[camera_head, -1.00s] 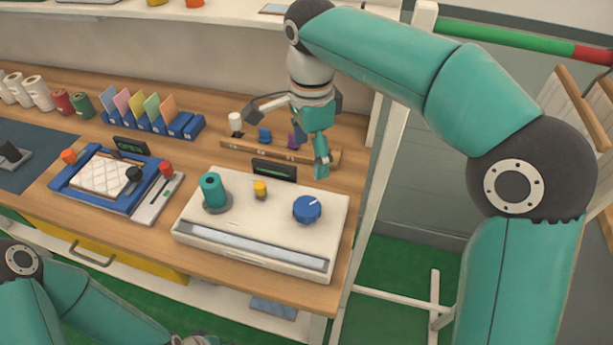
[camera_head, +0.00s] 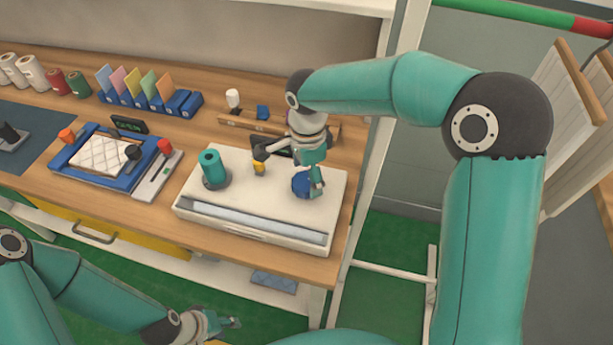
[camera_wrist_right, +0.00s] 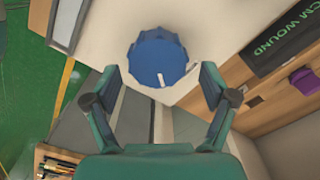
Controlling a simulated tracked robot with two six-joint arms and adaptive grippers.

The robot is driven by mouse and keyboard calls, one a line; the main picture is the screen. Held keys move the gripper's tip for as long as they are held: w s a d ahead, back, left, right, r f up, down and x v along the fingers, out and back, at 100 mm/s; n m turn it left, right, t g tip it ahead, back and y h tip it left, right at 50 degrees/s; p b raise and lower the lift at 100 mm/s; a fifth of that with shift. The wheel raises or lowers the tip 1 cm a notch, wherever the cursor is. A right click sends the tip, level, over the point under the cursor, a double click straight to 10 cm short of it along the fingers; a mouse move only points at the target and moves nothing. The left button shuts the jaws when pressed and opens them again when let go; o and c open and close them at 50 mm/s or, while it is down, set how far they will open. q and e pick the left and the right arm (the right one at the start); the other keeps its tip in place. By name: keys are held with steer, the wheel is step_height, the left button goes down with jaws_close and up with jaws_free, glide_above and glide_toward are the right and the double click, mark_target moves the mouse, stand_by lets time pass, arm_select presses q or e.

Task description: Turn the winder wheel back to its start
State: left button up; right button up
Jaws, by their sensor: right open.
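The winder is a white box (camera_head: 250,210) on the wooden bench, with a blue winder wheel (camera_head: 301,186) on its right part. A teal spool (camera_head: 212,169) stands on its left part and a small yellow piece (camera_head: 259,169) sits between them. My right gripper (camera_head: 314,186) is over the wheel and partly hides it. In the right wrist view the blue wheel (camera_wrist_right: 157,57) with a white mark lies just beyond my open right fingers (camera_wrist_right: 158,85), between their lines; contact cannot be told. My left gripper (camera_head: 232,322) is low in front of the bench, away from the winder.
A dark display reading "CM WOUND" (camera_wrist_right: 285,40) stands behind the winder, close to the right gripper. A wooden rack (camera_head: 235,121) lies behind it. A blue frame with a quilted pad (camera_head: 100,155) is to the left. A white post (camera_head: 375,150) rises at the right.

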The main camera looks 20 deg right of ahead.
steer(key=shift+f, duration=0.85)
steer(key=shift+c, duration=0.3)
steer(key=c, duration=1.1)
